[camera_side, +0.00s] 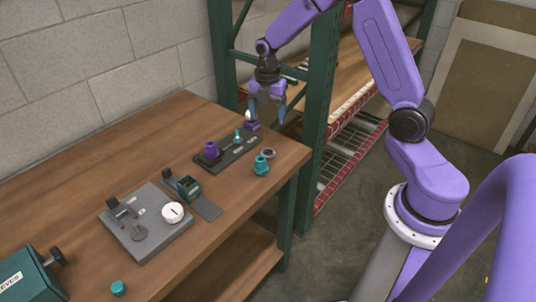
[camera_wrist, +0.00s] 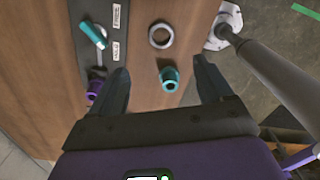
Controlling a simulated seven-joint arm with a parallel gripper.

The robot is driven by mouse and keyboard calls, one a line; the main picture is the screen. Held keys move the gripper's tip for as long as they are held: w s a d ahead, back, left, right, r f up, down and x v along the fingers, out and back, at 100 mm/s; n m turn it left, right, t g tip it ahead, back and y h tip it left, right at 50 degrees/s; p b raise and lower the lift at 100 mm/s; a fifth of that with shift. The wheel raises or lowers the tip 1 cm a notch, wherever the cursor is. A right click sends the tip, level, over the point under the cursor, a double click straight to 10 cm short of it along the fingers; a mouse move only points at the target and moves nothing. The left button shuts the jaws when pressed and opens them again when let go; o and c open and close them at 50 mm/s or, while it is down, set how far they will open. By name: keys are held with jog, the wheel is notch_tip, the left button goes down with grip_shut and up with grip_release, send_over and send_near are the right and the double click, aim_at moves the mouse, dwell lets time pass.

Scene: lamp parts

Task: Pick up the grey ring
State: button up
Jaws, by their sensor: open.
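The grey ring (camera_side: 268,153) lies flat on the wooden table near its right edge. It also shows in the wrist view (camera_wrist: 161,36), top centre, with wood visible through its hole. My gripper (camera_side: 266,116) is above the far right corner of the table, apart from the ring. In the wrist view my gripper (camera_wrist: 160,72) has its two dark fingers wide apart and nothing held between them. The ring appears beyond the fingertips there, roughly midway between them sideways.
A teal part (camera_side: 262,166) stands close beside the ring. A dark labelled board (camera_side: 228,152) with purple and teal parts lies to the left. A grey fixture (camera_side: 140,246) and a teal box (camera_side: 25,276) are nearer the front left. A green rack post (camera_side: 310,140) stands right of the table.

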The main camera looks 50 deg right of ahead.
aim_at(268, 148)
notch_tip(268, 148, down, 13)
jog(key=shift+s+f, duration=0.1)
jog(key=shift+s, duration=0.05)
dwell(0.5)
jog(key=shift+c, duration=0.4)
jog(key=c, duration=1)
